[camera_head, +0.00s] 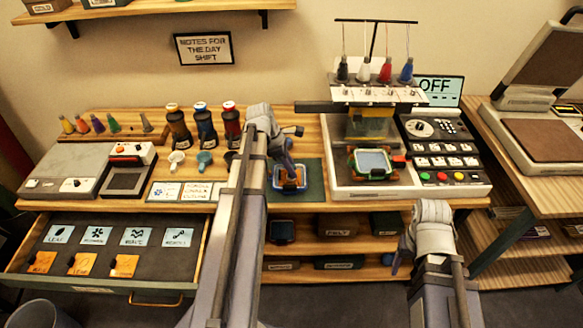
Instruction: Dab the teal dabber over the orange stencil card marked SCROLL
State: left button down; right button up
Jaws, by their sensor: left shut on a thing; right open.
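My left gripper (290,163) reaches down over a blue-framed hoop (274,183) lying on a dark green mat (314,190). An orange card (291,184) shows inside the hoop, under the gripper; its marking cannot be read. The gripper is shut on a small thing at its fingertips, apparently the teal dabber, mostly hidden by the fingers. I cannot tell whether it touches the card. My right gripper (398,260) is open and empty, low in front of the bench's right part.
Dark bottles (206,127) and small dishes (204,159) stand left of the mat. An embroidery machine (372,125) holds a green-framed hoop (372,163). An open drawer (150,278) holds pale and orange cards.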

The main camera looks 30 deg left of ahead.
pick_arm(q)
jog(key=shift+f+b, duration=0.55)
dwell(1.4)
jog(key=shift+r, duration=0.1)
notch_tip(320, 180, up, 7)
jog(key=p, duration=0.7)
jog(key=shift+f, duration=0.25)
jog(key=b+x, duration=0.3)
jog(key=a+b+x, duration=0.1)
jog(key=b+x, duration=0.1)
jog(key=b, duration=0.1)
jog(key=shift+w+f, duration=0.15)
jog(key=shift+f, duration=0.4)
jog(key=shift+f+b, duration=0.5)
dwell(1.0)
dwell(1.2)
